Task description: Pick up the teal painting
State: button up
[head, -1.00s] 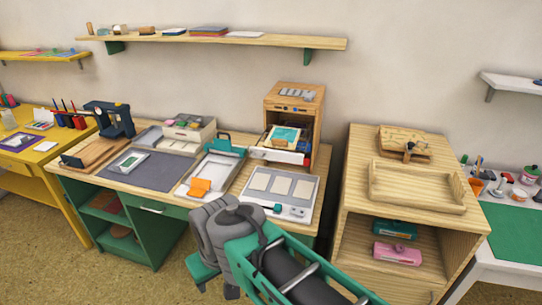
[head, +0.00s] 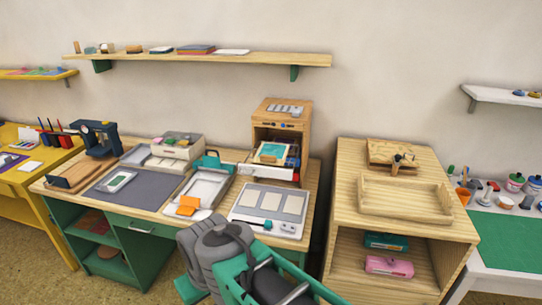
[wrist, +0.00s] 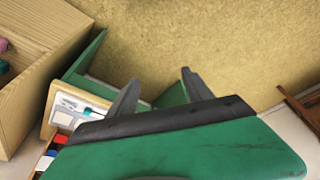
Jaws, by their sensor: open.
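The teal painting (head: 271,152) is a small teal picture with a pale border. In the head view it lies in the front opening of a small wooden cabinet (head: 281,106) on the green desk. My gripper (wrist: 160,77) shows in the wrist view with its two grey fingers apart and nothing between them. It points down over the floor and is clear of the painting. The painting cannot be made out in the wrist view. In the head view my arm covers the area in front of the desk, and the fingers cannot be seen there.
A white board with pale panels (head: 270,209) lies in front of the small cabinet. A tray (head: 208,188) with an orange piece stands to its left. A large wooden cabinet (head: 398,232) stands right of the desk. A wall shelf (head: 200,60) hangs above.

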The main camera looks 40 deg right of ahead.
aim_at(272, 150)
jog(key=u, duration=0.7)
jog(key=i, duration=2.45)
jog(key=z, duration=3.1)
